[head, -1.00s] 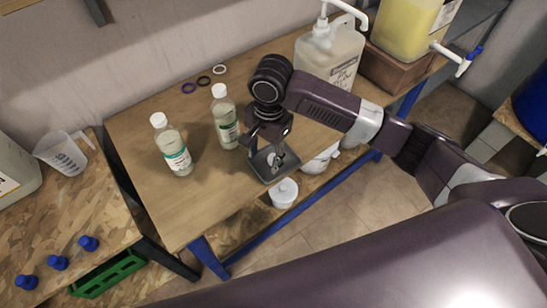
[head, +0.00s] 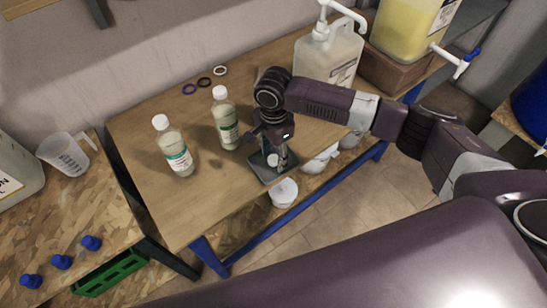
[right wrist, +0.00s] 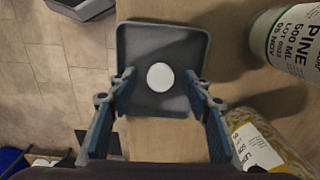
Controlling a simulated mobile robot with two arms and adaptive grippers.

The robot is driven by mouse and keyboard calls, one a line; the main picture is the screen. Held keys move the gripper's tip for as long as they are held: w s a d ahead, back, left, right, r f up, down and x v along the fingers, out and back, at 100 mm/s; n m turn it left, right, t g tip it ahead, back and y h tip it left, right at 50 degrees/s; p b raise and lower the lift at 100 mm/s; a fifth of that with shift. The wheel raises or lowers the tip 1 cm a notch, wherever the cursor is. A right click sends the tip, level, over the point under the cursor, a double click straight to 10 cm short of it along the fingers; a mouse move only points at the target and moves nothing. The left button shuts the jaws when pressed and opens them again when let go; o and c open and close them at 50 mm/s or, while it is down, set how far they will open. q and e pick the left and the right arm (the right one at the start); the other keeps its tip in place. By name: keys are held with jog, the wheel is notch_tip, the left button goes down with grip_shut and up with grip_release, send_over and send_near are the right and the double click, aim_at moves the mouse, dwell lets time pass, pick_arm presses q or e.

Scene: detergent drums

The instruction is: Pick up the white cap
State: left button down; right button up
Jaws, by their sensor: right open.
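The white cap (right wrist: 160,76) lies on a small dark grey square tray (right wrist: 135,40) near the front edge of the wooden table. In the head view the cap (head: 273,160) shows partly beside my right gripper's fingers. My right gripper (head: 277,158) points down over the tray. In the right wrist view its fingers (right wrist: 160,88) are open, one on each side of the cap, with gaps between. I cannot tell exactly how high the fingertips are above the tray. My left gripper is not in view.
Two clear bottles with white caps (head: 174,150) (head: 225,120) stand left of the tray. Three rings (head: 204,82) lie behind them. A pump jug (head: 328,58) stands at the back right. A white tub (head: 284,193) sits below the table's front edge.

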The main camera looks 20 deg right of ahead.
jog(key=c, duration=0.8)
jog(key=shift+r, duration=0.1)
